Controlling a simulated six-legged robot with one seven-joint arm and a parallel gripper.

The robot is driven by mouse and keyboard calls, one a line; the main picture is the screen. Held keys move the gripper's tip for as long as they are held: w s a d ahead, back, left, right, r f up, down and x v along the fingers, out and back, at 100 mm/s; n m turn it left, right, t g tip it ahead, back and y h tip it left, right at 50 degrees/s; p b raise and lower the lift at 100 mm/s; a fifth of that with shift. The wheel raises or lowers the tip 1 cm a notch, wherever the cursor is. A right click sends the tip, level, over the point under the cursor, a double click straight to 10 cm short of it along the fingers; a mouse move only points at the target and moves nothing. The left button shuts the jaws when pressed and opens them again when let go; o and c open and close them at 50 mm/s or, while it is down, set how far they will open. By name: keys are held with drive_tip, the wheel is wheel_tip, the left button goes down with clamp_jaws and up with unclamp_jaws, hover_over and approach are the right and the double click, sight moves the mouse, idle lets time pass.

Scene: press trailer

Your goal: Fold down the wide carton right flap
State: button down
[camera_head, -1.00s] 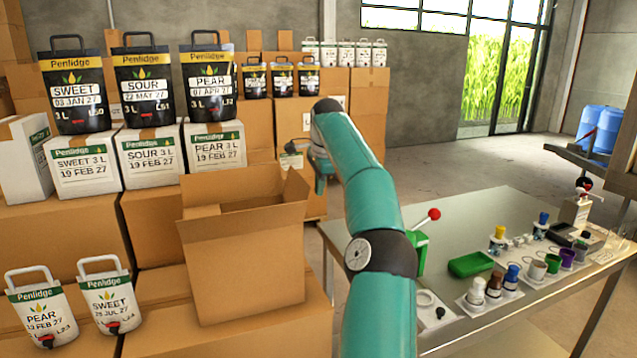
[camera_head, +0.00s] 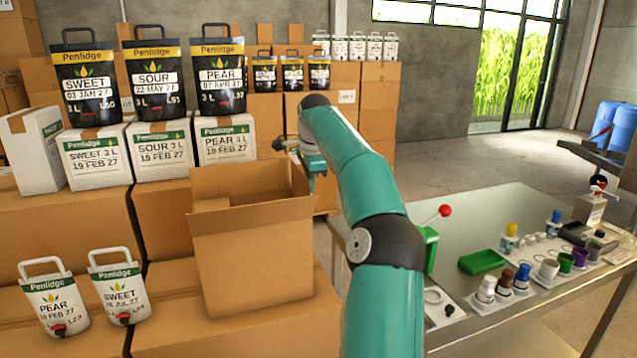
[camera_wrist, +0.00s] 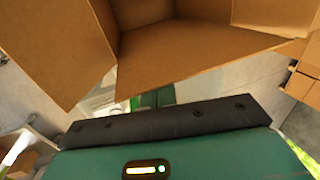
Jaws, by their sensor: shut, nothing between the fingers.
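The wide carton (camera_head: 255,262) is an open brown box on top of a larger carton, its inside empty where I can see. Its right flap (camera_head: 299,180) stands up on the right side. The near flap (camera_head: 250,213) slants outward at the front. My gripper (camera_head: 314,182) is shut and empty, pointing down just right of the right flap; I cannot tell whether it touches.
White cartons (camera_head: 160,150) with black pouches stand behind and left. Two white pouches (camera_head: 118,293) stand front left. A steel table (camera_head: 455,235) with bottles and a green tray (camera_head: 482,261) is on the right. Floor is open at the back right.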

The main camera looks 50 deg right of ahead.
drive_tip(key=w+a+f, duration=0.3)
drive_tip(key=a+f, duration=0.1)
drive_tip(key=a, duration=0.2)
drive_tip(key=shift+w+f, duration=0.15)
drive_tip(key=shift+w, duration=0.1)
idle(1.0)
